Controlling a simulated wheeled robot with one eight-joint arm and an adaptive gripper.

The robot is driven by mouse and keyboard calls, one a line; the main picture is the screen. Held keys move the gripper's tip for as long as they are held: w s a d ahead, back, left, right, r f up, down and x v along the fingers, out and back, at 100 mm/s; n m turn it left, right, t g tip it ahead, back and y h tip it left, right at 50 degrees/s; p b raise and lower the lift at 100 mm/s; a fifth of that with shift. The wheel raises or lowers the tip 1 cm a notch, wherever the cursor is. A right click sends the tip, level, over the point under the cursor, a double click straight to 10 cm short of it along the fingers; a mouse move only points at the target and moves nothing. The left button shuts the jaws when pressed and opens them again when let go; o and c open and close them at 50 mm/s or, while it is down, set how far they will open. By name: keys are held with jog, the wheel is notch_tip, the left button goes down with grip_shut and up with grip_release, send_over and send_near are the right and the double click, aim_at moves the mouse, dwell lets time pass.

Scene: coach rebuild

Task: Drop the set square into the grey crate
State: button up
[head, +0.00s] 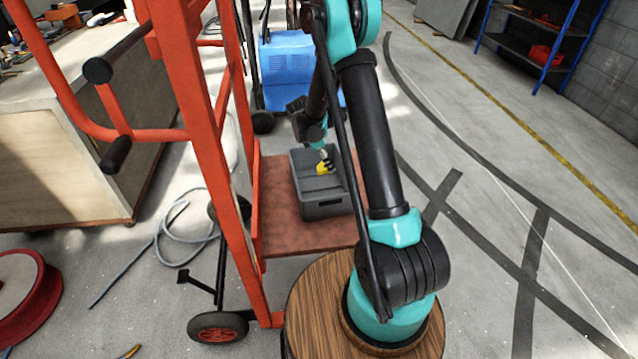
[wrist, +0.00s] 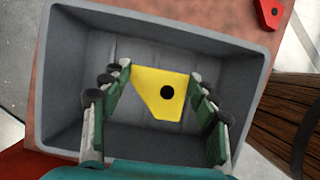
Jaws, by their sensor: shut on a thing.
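The set square (wrist: 151,85) is a flat yellow plate with a dark round hole. My gripper (wrist: 158,88) is shut on it, with a finger at each side edge. In the wrist view the set square shows in front of the grey crate's (wrist: 256,75) inside floor, within the outline of the rim. In the head view the grey crate (head: 328,208) stands on a reddish-brown board, and the yellow set square (head: 322,168) shows over its opening. My gripper (head: 325,160) is small there. I cannot tell exactly how high the set square is above the crate floor.
The crate stands on a reddish-brown surface (head: 285,228). An orange-red metal frame (head: 195,110) with wheels rises to its left. A blue machine (head: 287,75) is behind it. A red piece (wrist: 270,12) lies beside the crate in the wrist view.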

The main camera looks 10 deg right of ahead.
jog(key=o, duration=1.3)
jog(key=v, duration=1.2)
jog(key=s+d+m+t+y, duration=0.2)
jog(key=s+m, duration=0.7)
jog(key=s, duration=0.6)
jog(key=s+d+r+m+t+y, duration=0.1)
jog(key=s+d+m, duration=0.4)
jog(key=s+m, duration=0.5)
jog(key=s+y, duration=0.1)
jog(key=s, duration=0.4)
jog(key=shift+s+d+r+t, duration=0.25)
jog(key=shift+s+d+t, duration=0.05)
jog(key=shift+s+t, duration=0.1)
